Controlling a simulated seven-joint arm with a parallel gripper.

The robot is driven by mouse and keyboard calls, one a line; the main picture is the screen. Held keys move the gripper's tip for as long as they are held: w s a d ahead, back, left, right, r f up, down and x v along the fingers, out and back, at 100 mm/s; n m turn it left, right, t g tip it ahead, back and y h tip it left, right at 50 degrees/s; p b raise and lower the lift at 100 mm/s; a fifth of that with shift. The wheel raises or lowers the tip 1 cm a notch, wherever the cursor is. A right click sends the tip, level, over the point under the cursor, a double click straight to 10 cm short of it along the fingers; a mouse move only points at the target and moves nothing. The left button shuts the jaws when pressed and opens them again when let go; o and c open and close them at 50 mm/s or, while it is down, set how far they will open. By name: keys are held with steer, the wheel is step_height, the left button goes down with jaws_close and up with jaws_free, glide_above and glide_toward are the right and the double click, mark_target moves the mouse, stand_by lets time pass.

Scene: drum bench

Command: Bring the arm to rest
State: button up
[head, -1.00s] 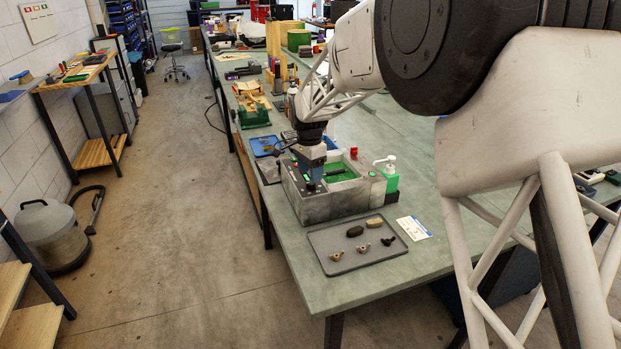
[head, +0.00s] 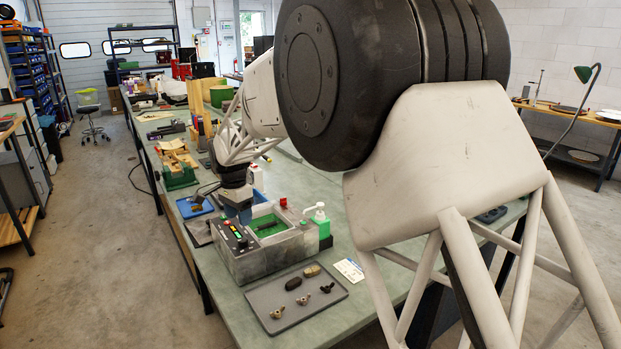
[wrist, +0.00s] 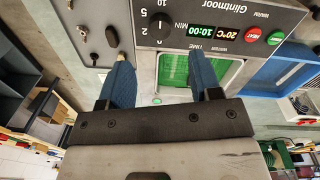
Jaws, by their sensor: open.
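My gripper (head: 240,212) is at the far left corner of the grey bench machine (head: 262,262) in the head view. In the wrist view my gripper (wrist: 162,72) shows two blue fingers set wide apart, with nothing between them. The machine's green basin (head: 266,226) lies to the right of the panel in the head view. I cannot tell the gripper's exact height above the machine.
A grey tray (head: 327,309) with several small parts lies in front of the machine. A green-based pump bottle (head: 322,228) stands at its right, beside a white card (head: 349,270). A blue tray (head: 185,210) is behind it at left. The aisle floor (head: 95,240) at left is clear.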

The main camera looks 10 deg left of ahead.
steer(key=s+d+r+n, duration=0.1)
steer(key=s+d+r, duration=0.3)
steer(key=d, duration=0.7)
steer(key=s+d+r+n+t, duration=0.1)
steer(key=s+d+r, duration=0.3)
steer(key=d, duration=0.7)
steer(key=s+d+r+n, duration=0.1)
steer(key=s+d+r, duration=0.3)
steer(key=d, duration=0.7)
steer(key=s+d+f+n+t, duration=0.1)
steer(key=s+d+f, duration=0.1)
steer(key=s+d, duration=0.8)
steer(key=s+d+f+n+t, duration=0.1)
steer(key=s+d+f+n, duration=0.1)
steer(key=s+d, duration=0.9)
steer(key=s, duration=0.6)
steer(key=shift+d+f, duration=0.25)
steer(key=shift+f, duration=0.15)
steer(key=shift+c, duration=0.4)
